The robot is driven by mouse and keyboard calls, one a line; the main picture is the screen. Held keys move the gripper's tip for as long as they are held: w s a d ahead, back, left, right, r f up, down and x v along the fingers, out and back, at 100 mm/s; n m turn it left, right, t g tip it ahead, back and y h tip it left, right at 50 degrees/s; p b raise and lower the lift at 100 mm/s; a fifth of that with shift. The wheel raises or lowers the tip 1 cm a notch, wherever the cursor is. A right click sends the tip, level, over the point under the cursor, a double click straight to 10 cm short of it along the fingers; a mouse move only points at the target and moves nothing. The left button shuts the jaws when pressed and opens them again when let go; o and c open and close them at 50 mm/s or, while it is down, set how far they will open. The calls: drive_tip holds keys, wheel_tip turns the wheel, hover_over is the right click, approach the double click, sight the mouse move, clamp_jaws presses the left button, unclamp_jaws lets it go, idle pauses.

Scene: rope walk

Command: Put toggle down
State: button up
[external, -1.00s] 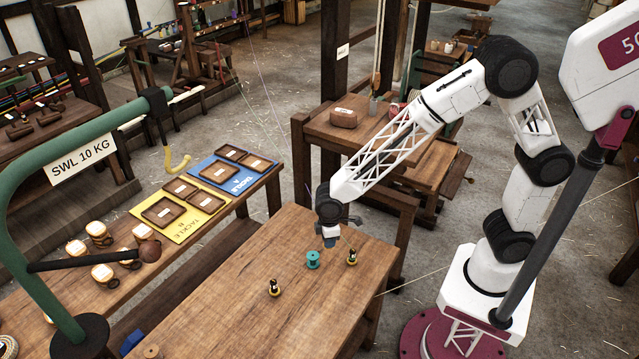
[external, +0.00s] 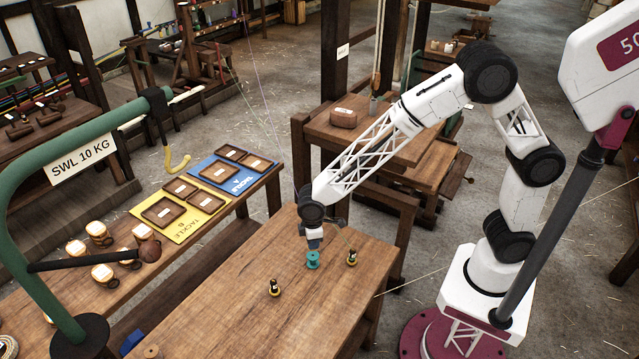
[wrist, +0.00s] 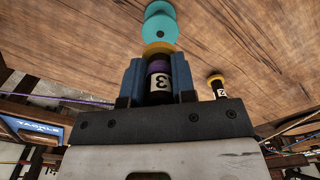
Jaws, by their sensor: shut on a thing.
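My gripper (wrist: 160,82) is shut on a small toggle-like piece (wrist: 158,70) with a purple band, a black body, a white "3" label and a yellow end, seen between the blue fingers in the wrist view. In the external view my gripper (external: 314,243) is low over the table, right above a teal spool (external: 313,261); the held piece cannot be made out there. The spool (wrist: 160,28) lies just beyond the piece's yellow end in the wrist view; I cannot tell whether they touch. Two black-and-yellow pieces stand on the table, one left (external: 274,288) and one right (external: 351,258) of the spool.
The wooden table (external: 230,310) is mostly clear. A bench on the left bears a yellow mat (external: 182,232) and a blue mat (external: 240,185) with wooden trays, and several labelled pieces (external: 100,234). A green crane (external: 30,260) with a yellow hook (external: 177,162) stands at the left.

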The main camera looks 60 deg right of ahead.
drive_tip(key=shift+f, duration=1.5)
drive_tip(key=shift+f, duration=0.15)
drive_tip(key=o, duration=0.9)
drive_tip(key=shift+r, duration=6.15)
